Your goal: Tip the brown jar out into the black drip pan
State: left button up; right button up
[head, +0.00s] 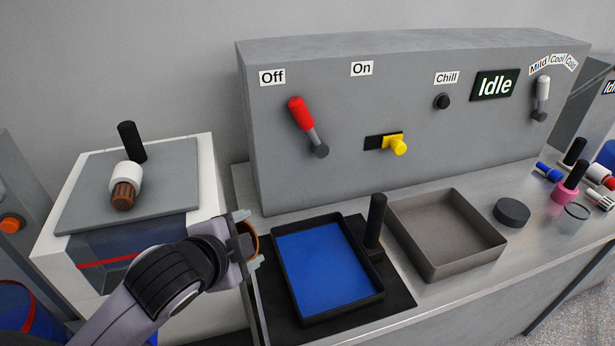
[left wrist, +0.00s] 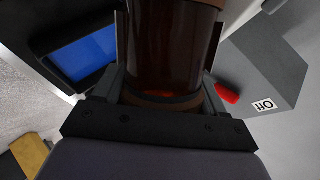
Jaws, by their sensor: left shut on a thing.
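My left gripper (head: 246,243) is shut on the brown jar (head: 254,238), just left of the black drip pan. In the head view only a small brown, rounded part of the jar shows; the gripper hides the rest. In the left wrist view the jar (left wrist: 172,45) is dark brown and see-through, between the two fingers, with a reddish patch low down. Its tilt is hard to tell. The black drip pan (head: 343,311) has a bright blue inside and lies on a black base. The blue also shows in the left wrist view (left wrist: 85,52). My right gripper is not in view.
A black upright post (head: 375,220) stands at the pan's right side. A grey-brown tray (head: 472,260) lies right of it. Behind is a grey panel (head: 350,120) with a red lever (head: 301,113) and yellow valve handle (head: 398,146). A white-edged box (head: 205,180) stands at left.

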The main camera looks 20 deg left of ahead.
pick_arm(q)
jog(key=shift+w+a+f+n+g+h, duration=0.1)
jog(key=shift+w+f+n+g+h, duration=0.05)
jog(key=shift+n+g+h, duration=0.7)
jog(key=h, duration=0.1)
jog(key=n+g, duration=0.1)
jog(key=h, duration=0.1)
jog(key=shift+s+d+f+n+h, duration=0.1)
jog(key=shift+s+d+n+h, duration=0.15)
jog(key=shift+d+h, duration=0.1)
jog(key=n+g+h, duration=0.1)
jog(key=h, duration=0.2)
jog(key=shift+s+d+n+g, duration=0.2)
jog(key=shift+d+n+g, duration=0.15)
jog(key=shift+n, duration=0.05)
jog(key=shift+f, duration=0.15)
